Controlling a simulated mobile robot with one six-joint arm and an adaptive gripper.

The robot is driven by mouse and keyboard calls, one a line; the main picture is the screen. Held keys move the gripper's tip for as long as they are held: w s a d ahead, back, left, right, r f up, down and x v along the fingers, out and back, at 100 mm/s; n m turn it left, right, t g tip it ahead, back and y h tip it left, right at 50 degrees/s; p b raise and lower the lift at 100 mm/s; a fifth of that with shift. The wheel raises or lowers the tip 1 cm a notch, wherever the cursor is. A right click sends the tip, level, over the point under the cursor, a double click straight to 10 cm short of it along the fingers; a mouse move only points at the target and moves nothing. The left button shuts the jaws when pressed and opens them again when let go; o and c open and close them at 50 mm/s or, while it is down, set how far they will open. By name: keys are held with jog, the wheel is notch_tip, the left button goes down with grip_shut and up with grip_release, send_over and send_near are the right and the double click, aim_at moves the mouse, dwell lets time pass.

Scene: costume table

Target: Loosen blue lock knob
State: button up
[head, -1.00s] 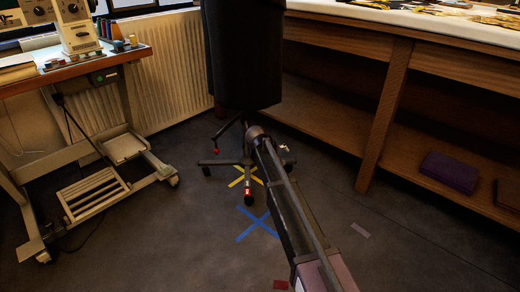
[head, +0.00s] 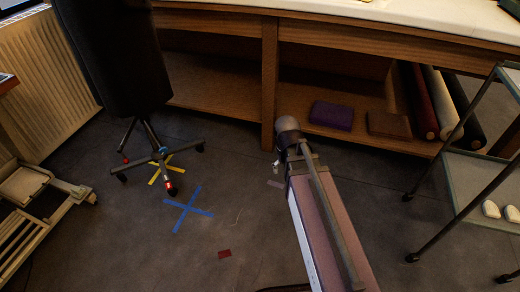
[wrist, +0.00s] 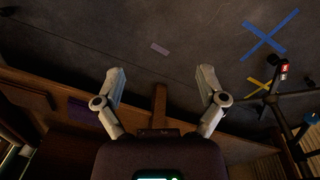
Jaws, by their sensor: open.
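A dark, padded form (head: 115,60) stands at the upper left of the head view on a wheeled stand (head: 158,150). A small bluish spot that may be the blue lock knob (head: 162,150) shows low on the stand's post; its shape is too small to tell. A red-lit caster is at the front leg. My gripper (wrist: 160,70) is open and empty in the wrist view, its two fingers spread over floor. The stand's legs (wrist: 272,98) show at the right there, apart from the fingers. In the head view my arm mostly hides the gripper, right of the stand.
A blue tape cross (head: 188,210) and a yellow one (head: 160,172) mark the floor. A wooden counter (head: 220,95) with shelves stands behind, holding a purple box (head: 332,115) and fabric rolls (head: 440,100). A glass-shelved cart (head: 470,180) is at right. Open floor lies left of my arm.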

jog(key=shift+m+y, duration=0.5)
jog(key=s, duration=0.1)
jog(key=s+d+r, duration=0.1)
jog(key=s, duration=0.1)
jog(key=s+d+r+p, duration=0.1)
jog(key=shift+s+d, duration=0.2)
jog(key=shift+s, duration=0.1)
